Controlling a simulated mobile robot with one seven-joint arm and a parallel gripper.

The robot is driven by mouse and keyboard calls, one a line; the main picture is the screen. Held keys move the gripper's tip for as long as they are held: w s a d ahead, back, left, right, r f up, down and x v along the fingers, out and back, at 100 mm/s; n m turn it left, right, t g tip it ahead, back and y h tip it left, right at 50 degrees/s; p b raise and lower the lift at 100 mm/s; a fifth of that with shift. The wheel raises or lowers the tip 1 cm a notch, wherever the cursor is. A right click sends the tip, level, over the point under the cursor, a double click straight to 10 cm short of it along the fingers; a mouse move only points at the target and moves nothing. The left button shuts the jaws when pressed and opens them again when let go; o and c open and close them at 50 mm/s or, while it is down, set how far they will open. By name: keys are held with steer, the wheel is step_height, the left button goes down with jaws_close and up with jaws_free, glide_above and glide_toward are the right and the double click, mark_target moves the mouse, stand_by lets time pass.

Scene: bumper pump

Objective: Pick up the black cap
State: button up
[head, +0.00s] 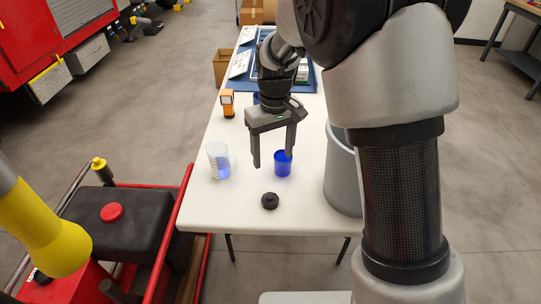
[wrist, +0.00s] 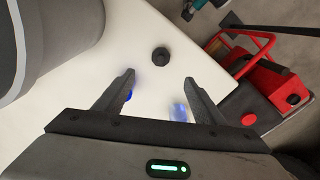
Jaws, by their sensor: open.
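The black cap (head: 270,201) lies on the white table (head: 265,219) near its front edge. In the wrist view the cap (wrist: 161,54) shows beyond my fingertips, roughly midway between them. My gripper (head: 273,161) is open and empty, above the table and farther back than the cap. Its two fingers also show in the wrist view (wrist: 160,78), apart from the cap. Nothing hides the cap in either view.
A clear beaker (head: 218,161) and a blue cup (head: 283,164) stand behind the cap. A grey bin (head: 342,174) stands at the right. An orange device (head: 227,103) is farther back. A red-framed cart (head: 183,215) borders the table's left side. The table around the cap is clear.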

mark_target(270, 196)
steer(key=f+b, duration=0.1)
steer(key=f, duration=1.2)
steer(key=f+b, duration=0.1)
steer(key=f, duration=0.5)
steer(key=shift+w+a+f+b, duration=0.2)
steer(key=shift+w+a+b, duration=0.1)
steer(key=shift+w+a, duration=0.1)
steer(key=c, duration=1.2)
